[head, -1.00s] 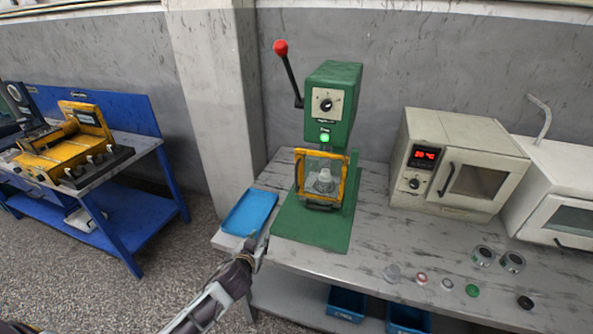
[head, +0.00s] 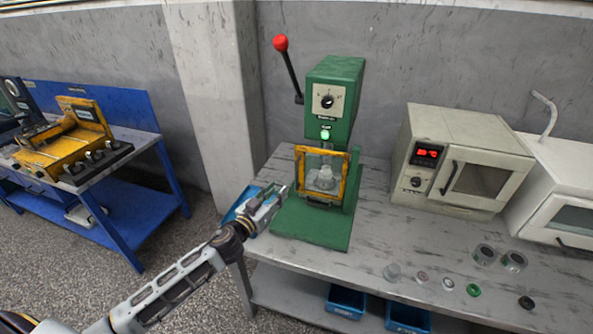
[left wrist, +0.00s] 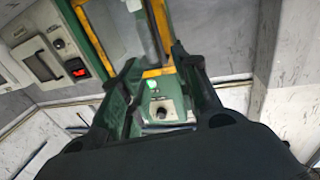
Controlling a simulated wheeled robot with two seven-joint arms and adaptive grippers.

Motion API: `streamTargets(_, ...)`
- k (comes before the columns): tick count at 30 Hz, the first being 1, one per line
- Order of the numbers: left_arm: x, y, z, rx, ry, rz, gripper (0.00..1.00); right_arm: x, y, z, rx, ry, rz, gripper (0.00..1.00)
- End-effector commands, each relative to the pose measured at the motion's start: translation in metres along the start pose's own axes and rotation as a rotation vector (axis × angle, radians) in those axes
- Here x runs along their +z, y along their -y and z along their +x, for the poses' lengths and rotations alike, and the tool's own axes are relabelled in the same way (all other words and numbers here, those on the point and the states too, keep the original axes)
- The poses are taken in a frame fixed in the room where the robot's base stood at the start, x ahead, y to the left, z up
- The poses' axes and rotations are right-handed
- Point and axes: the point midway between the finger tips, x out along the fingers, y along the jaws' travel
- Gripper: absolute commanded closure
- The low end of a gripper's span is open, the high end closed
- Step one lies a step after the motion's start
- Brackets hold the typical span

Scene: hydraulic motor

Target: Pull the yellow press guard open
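The yellow press guard (head: 347,178) is a yellow frame around a clear pane with a dark handle along its bottom edge. It stands upright across the front of the green press (head: 335,100), and a pale part shows behind the pane. My left gripper (head: 281,192) is just left of the guard, near its lower left side. In the left wrist view the two fingers (left wrist: 160,75) are apart with nothing held between them. The yellow guard frame (left wrist: 88,38) shows beyond them; contact cannot be told. My right gripper is not in view.
A blue tray (head: 233,212) lies partly behind my left gripper. A red-knobbed lever (head: 281,43) rises at the press's left. An oven (head: 450,160) stands to the right. Small round parts (head: 447,284) lie at the table's front right.

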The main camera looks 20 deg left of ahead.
Motion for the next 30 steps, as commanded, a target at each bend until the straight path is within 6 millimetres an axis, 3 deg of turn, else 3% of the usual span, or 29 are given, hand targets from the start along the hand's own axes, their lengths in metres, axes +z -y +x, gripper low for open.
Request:
streamTargets(14,0.000,0.000,0.004,-0.002,0.001,0.001,0.68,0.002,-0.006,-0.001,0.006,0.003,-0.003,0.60)
streamTargets(30,0.000,0.001,0.036,-0.003,0.001,0.001,0.68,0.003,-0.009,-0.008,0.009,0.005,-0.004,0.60)
